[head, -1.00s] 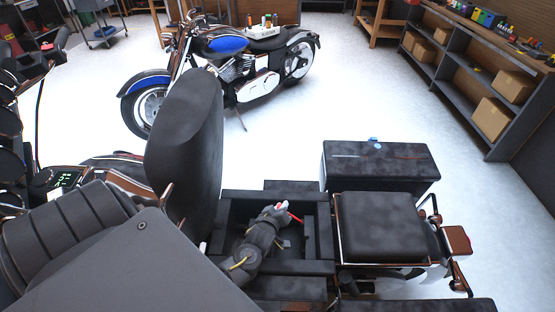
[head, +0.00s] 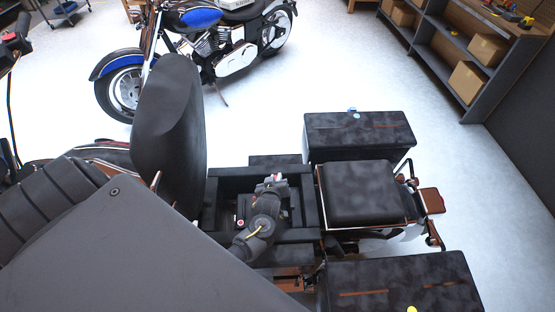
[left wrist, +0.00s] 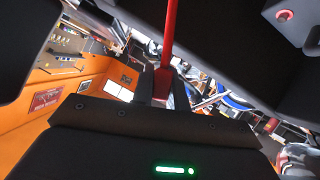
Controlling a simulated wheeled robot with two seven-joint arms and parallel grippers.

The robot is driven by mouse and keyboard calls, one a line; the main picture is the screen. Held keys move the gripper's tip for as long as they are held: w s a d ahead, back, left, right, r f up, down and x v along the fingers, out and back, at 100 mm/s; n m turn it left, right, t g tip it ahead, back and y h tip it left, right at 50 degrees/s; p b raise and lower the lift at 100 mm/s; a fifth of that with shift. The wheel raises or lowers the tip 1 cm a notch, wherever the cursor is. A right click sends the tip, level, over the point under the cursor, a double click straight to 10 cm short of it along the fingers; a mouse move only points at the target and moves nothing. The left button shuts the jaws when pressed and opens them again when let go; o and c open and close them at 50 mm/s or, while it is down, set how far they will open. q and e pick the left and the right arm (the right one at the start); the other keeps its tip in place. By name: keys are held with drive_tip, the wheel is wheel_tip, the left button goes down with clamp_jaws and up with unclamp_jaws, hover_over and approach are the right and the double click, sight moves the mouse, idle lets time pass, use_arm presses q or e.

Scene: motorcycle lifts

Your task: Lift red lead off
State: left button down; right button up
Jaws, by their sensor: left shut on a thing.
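The open seat bay (head: 222,183) of the motorcycle in front of me is dark and box-like. My left gripper (head: 273,180) is over its far side, pointing away from me. In the left wrist view the gripper (left wrist: 162,88) is shut on the red lead (left wrist: 170,35), which runs from between the fingers to the top edge. The lead's far end is out of view. A dark block with a round red terminal (head: 240,222) sits in the bay, left of my wrist; the red terminal also shows in the left wrist view (left wrist: 284,15). My right gripper is not in view.
A raised seat (head: 170,120) stands left of the bay. A rear seat (head: 360,192) and black side cases (head: 355,133) lie to the right. A blue motorcycle (head: 200,40) and a shelf with boxes (head: 465,80) stand beyond clear white floor.

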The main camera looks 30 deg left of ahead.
use_arm(q)
drive_tip(key=c, duration=1.4)
unclamp_jaws()
drive_tip(key=shift+r, duration=0.1)
drive_tip(key=b+v, duration=0.1)
drive_tip(key=v, duration=0.9)
drive_tip(key=shift+s+d+r, duration=0.1)
drive_tip(key=shift+s+d, duration=0.15)
drive_tip(key=shift+s, duration=0.1)
